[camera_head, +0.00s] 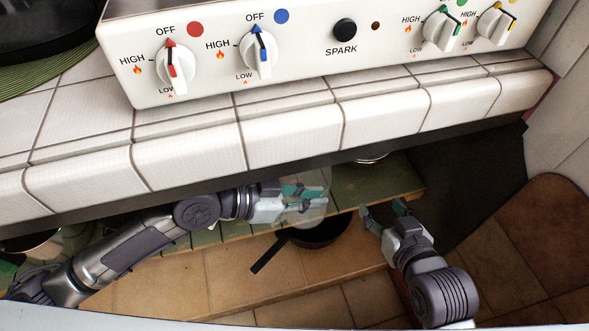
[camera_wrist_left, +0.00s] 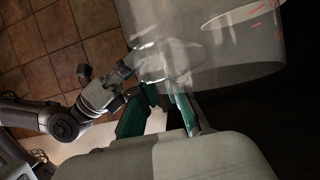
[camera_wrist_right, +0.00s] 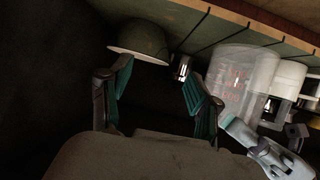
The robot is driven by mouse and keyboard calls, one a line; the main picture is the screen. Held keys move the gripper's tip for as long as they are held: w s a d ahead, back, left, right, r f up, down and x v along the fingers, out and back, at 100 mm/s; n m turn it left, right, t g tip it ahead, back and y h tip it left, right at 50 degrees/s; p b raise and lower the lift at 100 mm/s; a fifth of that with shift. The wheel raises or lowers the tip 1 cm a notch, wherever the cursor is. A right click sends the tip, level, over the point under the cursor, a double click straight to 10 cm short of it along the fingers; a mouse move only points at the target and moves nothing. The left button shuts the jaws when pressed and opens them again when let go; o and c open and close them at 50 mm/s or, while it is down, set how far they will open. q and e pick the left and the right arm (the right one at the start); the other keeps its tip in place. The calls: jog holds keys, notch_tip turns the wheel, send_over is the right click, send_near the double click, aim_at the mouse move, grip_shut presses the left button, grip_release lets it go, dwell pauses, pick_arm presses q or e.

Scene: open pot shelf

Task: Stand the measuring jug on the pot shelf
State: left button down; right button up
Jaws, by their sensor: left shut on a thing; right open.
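The clear measuring jug (camera_head: 319,181) is in front of the green pot shelf (camera_head: 372,192), under the tiled counter edge. My left gripper (camera_head: 303,199) is shut on it; in the left wrist view the fingers meet its handle side, and the clear body (camera_wrist_left: 225,65) fills the upper right. In the right wrist view the jug (camera_wrist_right: 238,85) shows red markings beside the shelf's edge (camera_wrist_right: 222,28). I cannot tell whether its base touches the shelf.
A black pan (camera_head: 322,233) with its handle to the left sits lower, below the jug. The white tiled counter (camera_head: 290,127) overhangs the shelf. A metal pot rim (camera_head: 370,159) shows at the shelf's back. Another pot (camera_head: 30,243) is at far left. Dark space lies right of the shelf.

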pick_arm(q)
jog(key=w+a, duration=0.1)
jog(key=w, duration=0.2)
jog(key=w+a+b, duration=0.1)
jog(key=w, duration=0.2)
jog(key=w+a+b, duration=0.1)
jog(key=w, duration=0.2)
notch_tip(320, 180, down, 3)
jog(key=shift+f+b, duration=0.15)
jog(key=shift+b, duration=0.65)
pick_arm(e)
notch_tip(320, 180, up, 16)
jog(key=a+t+y, duration=0.2)
jog(key=t+y, duration=0.1)
jog(key=t, duration=0.7)
jog(key=shift+w+a+n+t+y, duration=0.3)
jog(key=shift+w, duration=0.1)
jog(key=shift+f, duration=0.1)
pick_arm(q)
jog(key=c, duration=1.7)
grip_release()
jog(key=shift+f, duration=0.15)
jog(key=o, duration=0.5)
